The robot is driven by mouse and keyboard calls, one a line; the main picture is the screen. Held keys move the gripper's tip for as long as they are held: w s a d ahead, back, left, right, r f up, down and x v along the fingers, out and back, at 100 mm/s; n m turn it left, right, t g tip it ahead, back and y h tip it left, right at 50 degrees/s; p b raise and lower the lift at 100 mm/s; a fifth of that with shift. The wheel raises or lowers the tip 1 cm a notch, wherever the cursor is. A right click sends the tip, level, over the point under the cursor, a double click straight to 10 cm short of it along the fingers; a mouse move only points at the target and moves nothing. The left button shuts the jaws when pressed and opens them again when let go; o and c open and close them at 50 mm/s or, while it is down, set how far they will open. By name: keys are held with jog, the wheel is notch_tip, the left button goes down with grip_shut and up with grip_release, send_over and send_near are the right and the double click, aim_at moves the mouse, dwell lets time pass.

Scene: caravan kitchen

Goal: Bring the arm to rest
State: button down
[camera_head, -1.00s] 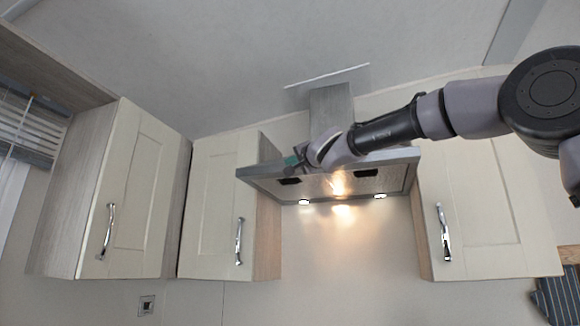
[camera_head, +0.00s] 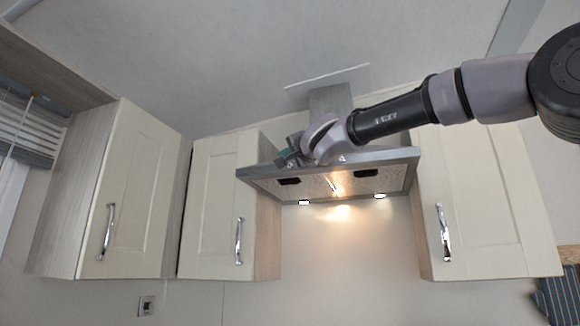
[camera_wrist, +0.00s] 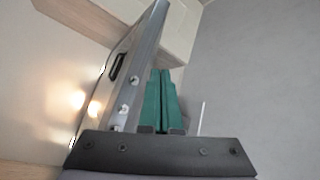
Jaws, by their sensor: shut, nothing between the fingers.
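My gripper (camera_head: 284,158) shows in the head view in front of the upper left part of the range hood, at the end of my arm, which reaches in from the right. In the wrist view its green fingers (camera_wrist: 160,100) lie together, shut with nothing between them. The range hood (camera_head: 395,172) is a grey metal canopy with lit lamps. It also shows in the wrist view (camera_wrist: 128,70), close along the left side of the fingers. I cannot tell whether the gripper touches it.
Cream cupboards with chrome handles hang left (camera_head: 140,190), left of centre (camera_head: 212,205) and right (camera_head: 485,205) of the hood; all look shut. A striped cloth (camera_head: 560,298) hangs at the lower right. The wall below the hood is clear.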

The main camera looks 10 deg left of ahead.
jog(key=shift+s, duration=0.55)
jog(key=s+d+f+n+g+h, duration=0.1)
jog(key=d+f+g+h, duration=0.15)
jog(key=d+f, duration=1.05)
jog(key=s+d+f+n+g+h, duration=0.15)
jog(key=d+f+h, duration=0.25)
jog(key=d+f, duration=0.85)
jog(key=s+d+f+m+g+h, duration=0.1)
jog(key=s+d+f+g+h, duration=0.1)
jog(key=s+d+f, duration=0.4)
jog(key=s+d+f+m+g+h, duration=0.2)
jog(key=s+d+f, duration=0.5)
jog(key=d+f, duration=0.4)
jog(key=shift+d+g+h, duration=0.35)
jog(key=shift+d+g, duration=0.05)
jog(key=shift+d, duration=0.8)
